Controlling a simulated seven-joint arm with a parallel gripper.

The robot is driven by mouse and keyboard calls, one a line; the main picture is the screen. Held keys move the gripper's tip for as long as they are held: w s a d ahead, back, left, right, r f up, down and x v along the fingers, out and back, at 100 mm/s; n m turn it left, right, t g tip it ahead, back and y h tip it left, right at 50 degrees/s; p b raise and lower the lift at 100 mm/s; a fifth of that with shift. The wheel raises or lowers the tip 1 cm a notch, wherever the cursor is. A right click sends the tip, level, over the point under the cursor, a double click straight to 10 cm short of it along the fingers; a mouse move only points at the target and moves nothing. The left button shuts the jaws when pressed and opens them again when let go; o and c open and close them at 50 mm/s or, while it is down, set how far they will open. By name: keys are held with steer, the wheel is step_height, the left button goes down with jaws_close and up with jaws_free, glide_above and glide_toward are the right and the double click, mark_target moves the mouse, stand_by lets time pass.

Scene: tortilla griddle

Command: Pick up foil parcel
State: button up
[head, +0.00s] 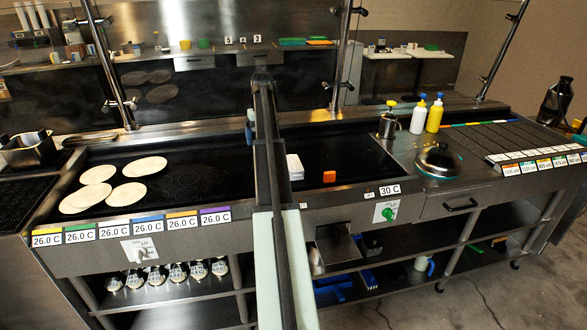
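I cannot pick out a foil parcel for certain. A pale, whitish block (294,167) lies on the right part of the dark griddle, just right of my arm, which may cover part of it. Several silvery round things (154,275) with dark marks stand in a row on the lower shelf at the left; they are too small to identify. My arm rises from the bottom centre across the griddle. Its dark link hides whatever lies behind it, and I cannot make out the gripper's fingers.
Several tortillas (137,194) lie on the griddle's left half. An orange block (329,176) lies right of the pale block. A metal can (388,126), white bottle (418,115), yellow bottle (434,114) and domed lid (437,160) stand at the right. Upright posts rise behind the griddle.

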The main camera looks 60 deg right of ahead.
steer(key=m, duration=0.2)
glide_above(294, 162)
steer(key=shift+g, duration=0.4)
step_height(294, 162, down, 13)
steer(key=shift+a+r, duration=0.1)
steer(key=shift+c, duration=0.2)
steer(key=c, duration=1.1)
steer(key=shift+c, duration=0.2)
